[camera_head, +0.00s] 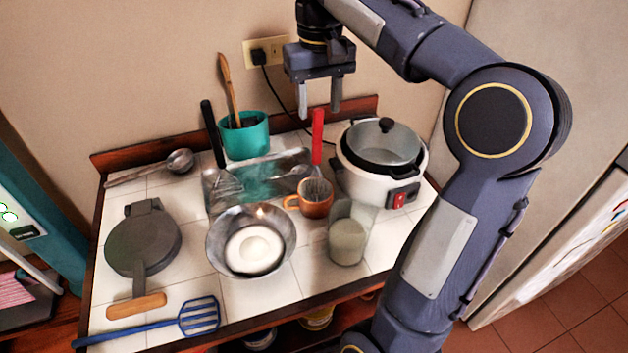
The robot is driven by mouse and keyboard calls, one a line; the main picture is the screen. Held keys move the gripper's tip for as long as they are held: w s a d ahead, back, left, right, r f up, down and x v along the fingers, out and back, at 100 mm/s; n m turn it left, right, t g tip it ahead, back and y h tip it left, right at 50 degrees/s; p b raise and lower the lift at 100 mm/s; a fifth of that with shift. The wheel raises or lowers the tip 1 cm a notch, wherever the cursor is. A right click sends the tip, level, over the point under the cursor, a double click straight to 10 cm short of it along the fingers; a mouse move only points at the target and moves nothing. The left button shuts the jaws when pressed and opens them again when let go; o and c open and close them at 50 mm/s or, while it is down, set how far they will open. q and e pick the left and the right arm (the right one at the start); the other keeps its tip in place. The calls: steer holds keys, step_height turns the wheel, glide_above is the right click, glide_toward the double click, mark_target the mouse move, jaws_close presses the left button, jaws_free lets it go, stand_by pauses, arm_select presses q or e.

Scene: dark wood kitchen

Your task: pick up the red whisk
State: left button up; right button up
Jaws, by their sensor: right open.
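The red whisk (318,134) stands upright, handle up, with its wire head down at the orange-brown mug (316,204); it appears to be in the mug. My right gripper (319,111) comes down from above, open and empty, fingers pointing down. In the picture its two fingertips sit on either side of the top of the red handle, with gaps on both sides. How far it is from the handle in depth I cannot tell. My left gripper is not in view.
A glass jar (347,243), metal bowl (228,258), glass tray (260,172) and teal utensil pot (246,140) crowd around the mug. The wall, with a plugged outlet (270,48), rises behind.

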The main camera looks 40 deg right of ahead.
steer(key=f, duration=0.7)
steer(key=shift+w, duration=0.2)
steer(key=shift+c, duration=0.5)
jaws_close()
